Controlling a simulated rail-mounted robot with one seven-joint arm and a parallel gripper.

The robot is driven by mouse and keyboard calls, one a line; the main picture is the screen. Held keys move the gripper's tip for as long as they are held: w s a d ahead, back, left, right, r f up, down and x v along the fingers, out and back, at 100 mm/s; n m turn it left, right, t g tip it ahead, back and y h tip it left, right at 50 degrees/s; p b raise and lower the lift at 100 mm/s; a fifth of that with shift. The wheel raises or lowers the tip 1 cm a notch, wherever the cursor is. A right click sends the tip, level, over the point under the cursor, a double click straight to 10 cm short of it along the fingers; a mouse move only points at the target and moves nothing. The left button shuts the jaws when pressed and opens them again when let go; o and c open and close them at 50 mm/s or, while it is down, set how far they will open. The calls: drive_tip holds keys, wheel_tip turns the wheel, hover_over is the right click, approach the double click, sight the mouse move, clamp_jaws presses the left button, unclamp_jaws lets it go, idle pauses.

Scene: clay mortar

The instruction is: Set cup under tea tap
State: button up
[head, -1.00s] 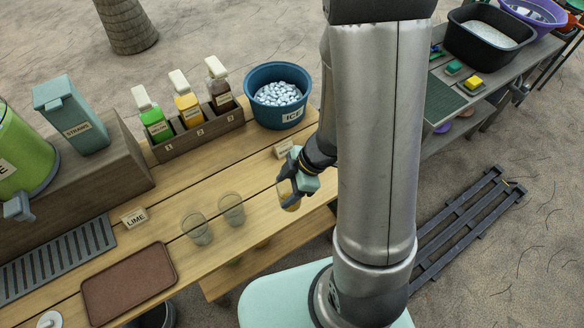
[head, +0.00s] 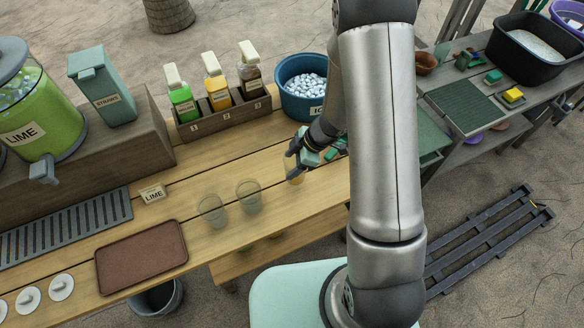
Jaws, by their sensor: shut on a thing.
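My gripper (head: 294,166) is shut on a clear cup (head: 295,174) at the right part of the wooden counter. The cup is partly hidden by the fingers, and I cannot tell if it touches the counter. Two more clear cups stand upright to its left, one nearer (head: 248,196) and one farther left (head: 212,210). The tea dispenser is not clearly in view. A green dispenser labelled LIME (head: 35,120) stands on a raised wooden shelf at the left, with its grey tap (head: 43,171) over the counter side.
A slotted drip tray (head: 65,226) lies below the LIME tap. A brown tray (head: 141,257) lies at the front. A LIME sign (head: 153,194), a bottle rack (head: 225,116), a blue ice tub (head: 290,105) and a straw box (head: 105,88) stand around. White lids (head: 62,287) lie front left.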

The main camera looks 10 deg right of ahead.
sight(292, 167)
drive_tip(key=f+b, duration=0.4)
drive_tip(key=shift+w, duration=0.35)
drive_tip(key=shift+r, duration=0.15)
drive_tip(key=o, duration=1.1)
